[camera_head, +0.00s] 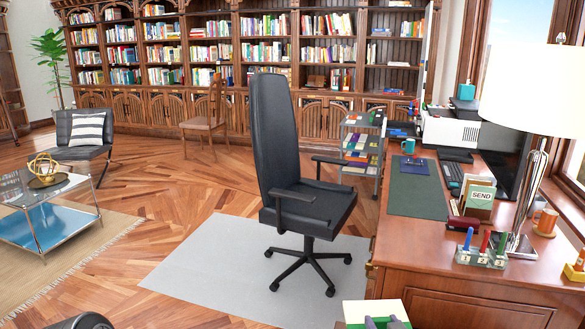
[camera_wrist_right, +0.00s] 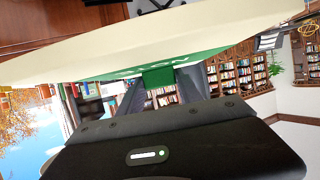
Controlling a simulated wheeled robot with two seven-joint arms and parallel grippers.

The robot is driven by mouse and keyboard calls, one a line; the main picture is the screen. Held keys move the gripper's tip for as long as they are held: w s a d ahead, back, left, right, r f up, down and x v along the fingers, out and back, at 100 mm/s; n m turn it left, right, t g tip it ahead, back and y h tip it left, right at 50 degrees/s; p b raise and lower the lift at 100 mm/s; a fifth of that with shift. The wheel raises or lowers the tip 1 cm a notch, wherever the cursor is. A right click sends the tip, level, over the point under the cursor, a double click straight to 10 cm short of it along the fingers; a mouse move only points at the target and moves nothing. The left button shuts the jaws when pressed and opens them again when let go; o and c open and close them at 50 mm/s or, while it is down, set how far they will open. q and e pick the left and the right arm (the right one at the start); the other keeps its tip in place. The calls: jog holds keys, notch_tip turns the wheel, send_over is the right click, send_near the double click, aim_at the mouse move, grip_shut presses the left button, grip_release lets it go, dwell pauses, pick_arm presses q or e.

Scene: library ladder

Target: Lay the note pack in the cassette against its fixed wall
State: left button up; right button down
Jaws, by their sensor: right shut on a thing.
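The note pack (camera_head: 372,308), cream with a green band, is at the bottom edge of the head view, in front of the desk. My right gripper (camera_head: 384,322) is shut on it; only the fingertips show there. In the right wrist view the note pack (camera_wrist_right: 200,38) spans the top as a pale slab with a green, lettered edge, between the two grey fingers. I cannot make out the cassette or its fixed wall in either view. My left gripper is not in view.
The wooden desk (camera_head: 415,243) carries a green mat (camera_head: 418,190), a SEND card (camera_head: 480,200), a numbered pen holder (camera_head: 480,257), a lamp (camera_head: 535,90), a keyboard and mugs. A black office chair (camera_head: 290,160) stands left of the desk. The desk's front left top is bare.

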dwell(0.5)
jog(key=shift+s, duration=0.75)
